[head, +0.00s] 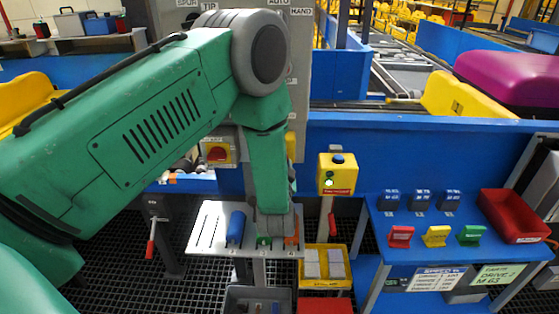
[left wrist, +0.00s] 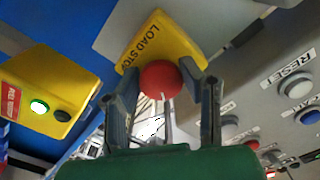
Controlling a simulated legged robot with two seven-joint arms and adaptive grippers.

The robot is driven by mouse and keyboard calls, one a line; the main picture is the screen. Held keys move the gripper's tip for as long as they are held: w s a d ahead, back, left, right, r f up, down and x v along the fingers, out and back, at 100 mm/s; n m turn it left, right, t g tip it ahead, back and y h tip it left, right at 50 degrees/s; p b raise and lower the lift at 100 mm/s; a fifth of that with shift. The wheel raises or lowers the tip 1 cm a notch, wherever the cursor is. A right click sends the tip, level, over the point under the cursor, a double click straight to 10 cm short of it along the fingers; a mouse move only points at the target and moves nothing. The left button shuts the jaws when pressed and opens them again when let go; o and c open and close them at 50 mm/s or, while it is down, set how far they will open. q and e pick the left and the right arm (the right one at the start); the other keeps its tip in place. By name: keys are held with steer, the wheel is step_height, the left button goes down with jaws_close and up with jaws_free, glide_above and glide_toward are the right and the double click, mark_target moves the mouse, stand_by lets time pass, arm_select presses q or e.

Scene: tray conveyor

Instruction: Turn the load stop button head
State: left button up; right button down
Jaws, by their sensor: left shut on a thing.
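The load stop button head is a red round knob (left wrist: 160,79) on a yellow box (left wrist: 172,42) lettered LOAD STOP, seen in the left wrist view. My left gripper (left wrist: 163,72) has one grey finger on each side of the knob and is shut on it. The knob's far side is hidden. In the head view my green left arm covers the button and most of its box; a yellow sliver (head: 291,147) shows beside the arm. I cannot make out the fingers there. My right gripper is in neither view.
A yellow box with a lit green button (head: 337,174) is right of my arm; it also shows in the left wrist view (left wrist: 48,95). A grey panel with a RESET label (left wrist: 294,75) adjoins the load stop box. A tool rack (head: 210,228) and blue table (head: 385,235) lie below.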

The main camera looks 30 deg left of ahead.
arm_select(q)
steer(key=shift+w+d+r, duration=0.1)
steer(key=shift+w+r, duration=0.1)
steer(key=o, duration=1.2)
steer(key=shift+c, duration=0.2)
steer(key=shift+d, duration=0.15)
steer(key=v, duration=1.2)
steer(key=shift+f, duration=0.1)
